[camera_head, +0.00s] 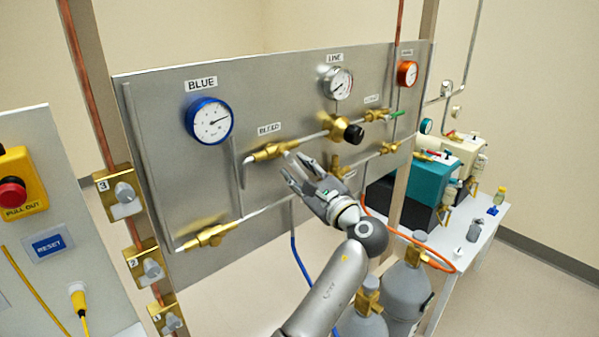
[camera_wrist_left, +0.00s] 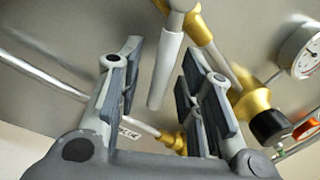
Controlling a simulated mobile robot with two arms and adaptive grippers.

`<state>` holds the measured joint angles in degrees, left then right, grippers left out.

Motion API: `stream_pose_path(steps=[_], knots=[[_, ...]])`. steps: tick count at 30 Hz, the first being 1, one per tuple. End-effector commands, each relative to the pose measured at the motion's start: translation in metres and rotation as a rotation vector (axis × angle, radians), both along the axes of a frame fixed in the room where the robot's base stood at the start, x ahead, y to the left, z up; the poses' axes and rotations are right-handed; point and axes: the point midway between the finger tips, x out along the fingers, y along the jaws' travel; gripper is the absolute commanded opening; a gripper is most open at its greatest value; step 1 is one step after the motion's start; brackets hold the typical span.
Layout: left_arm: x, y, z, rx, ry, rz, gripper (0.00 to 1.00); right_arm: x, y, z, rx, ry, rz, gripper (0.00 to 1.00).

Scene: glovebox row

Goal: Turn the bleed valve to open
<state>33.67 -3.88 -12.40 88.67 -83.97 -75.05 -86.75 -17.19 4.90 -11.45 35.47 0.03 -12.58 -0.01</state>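The bleed valve (camera_head: 270,151) is a brass fitting on the steel panel, under the BLEED label (camera_head: 269,129). Its brass body (camera_wrist_left: 196,24) shows at the top of the left wrist view. A pale grey lever (camera_wrist_left: 166,70) comes down from it and lies between my finger pads in that view, with a gap on each side. My left gripper (camera_head: 296,172) is open, just below and right of the valve, with its fingers towards the panel. In the head view the gripper hides most of the lever. My right gripper is not in view.
A black knob (camera_head: 353,134) on a brass regulator sits up and right of the valve. The blue gauge (camera_head: 209,121) and a lower brass valve (camera_head: 208,236) are to the left. Grey cylinders (camera_head: 405,288) stand below the panel at the right.

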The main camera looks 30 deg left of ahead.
Motion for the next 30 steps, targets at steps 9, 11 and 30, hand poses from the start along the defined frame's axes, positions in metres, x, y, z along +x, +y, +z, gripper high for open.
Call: stream_pose_path(steps=[9,11,30], knots=[[-0.024,-0.046,-0.007,-0.003,0.001,-0.003,0.34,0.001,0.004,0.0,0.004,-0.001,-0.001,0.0],[-0.027,-0.052,-0.008,-0.003,0.002,-0.002,0.34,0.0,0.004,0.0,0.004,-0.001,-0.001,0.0],[-0.016,-0.062,-0.023,0.029,0.04,-0.093,0.03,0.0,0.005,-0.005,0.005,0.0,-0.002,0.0]])
